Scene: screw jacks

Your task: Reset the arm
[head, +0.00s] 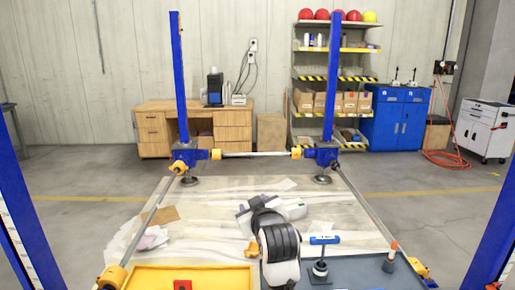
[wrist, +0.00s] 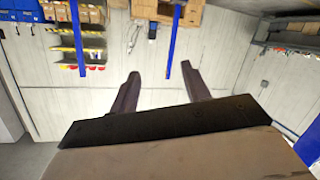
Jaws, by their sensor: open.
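My gripper (wrist: 160,71) is open in the wrist view, with its two dark fingers apart and nothing between them. The wrist view is upside down and faces the wall and shelves. In the head view my arm rises at the bottom centre over the pale platform (head: 215,205), bent, and its fingers cannot be made out there. Two blue jack posts (head: 180,80) (head: 332,75) stand at the platform's far corners, joined by a horizontal bar (head: 255,154).
A yellow tray (head: 225,280) and a grey tray (head: 345,278) lie at the near edge. A blue-handled tool (head: 323,240) and an orange-tipped tool (head: 392,252) stand at the grey tray. A crumpled cloth (head: 151,238) lies left. A desk (head: 153,135) and blue cabinet (head: 395,120) stand behind.

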